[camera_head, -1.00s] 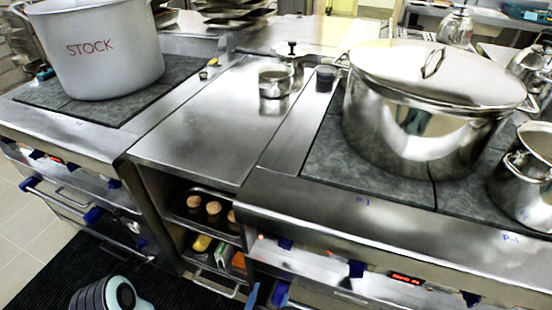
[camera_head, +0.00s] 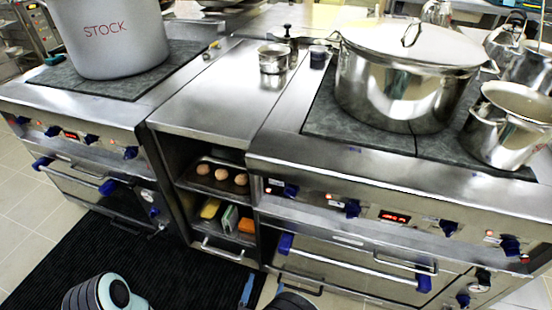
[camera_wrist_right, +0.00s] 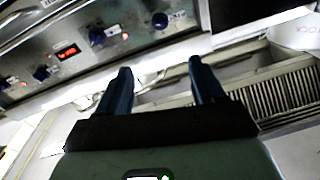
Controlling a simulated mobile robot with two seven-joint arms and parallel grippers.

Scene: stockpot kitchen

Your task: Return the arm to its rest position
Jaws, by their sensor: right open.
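My right gripper (camera_head: 250,288) shows only in part at the bottom edge of the head view, low in front of the oven fronts. In the right wrist view its two blue fingers (camera_wrist_right: 162,85) stand wide apart with nothing between them. A white and dark rounded link of my own arm (camera_head: 105,293) shows at the bottom left of the head view. My left gripper is not in view.
The stove front (camera_head: 400,222) with knobs and oven handles spans the right. A STOCK pot (camera_head: 115,45) stands on the left range and a lidded steel pot (camera_head: 400,90) on the right range. A shelf (camera_head: 215,180) holds several round brown items. The black floor mat (camera_head: 150,250) looks mostly clear.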

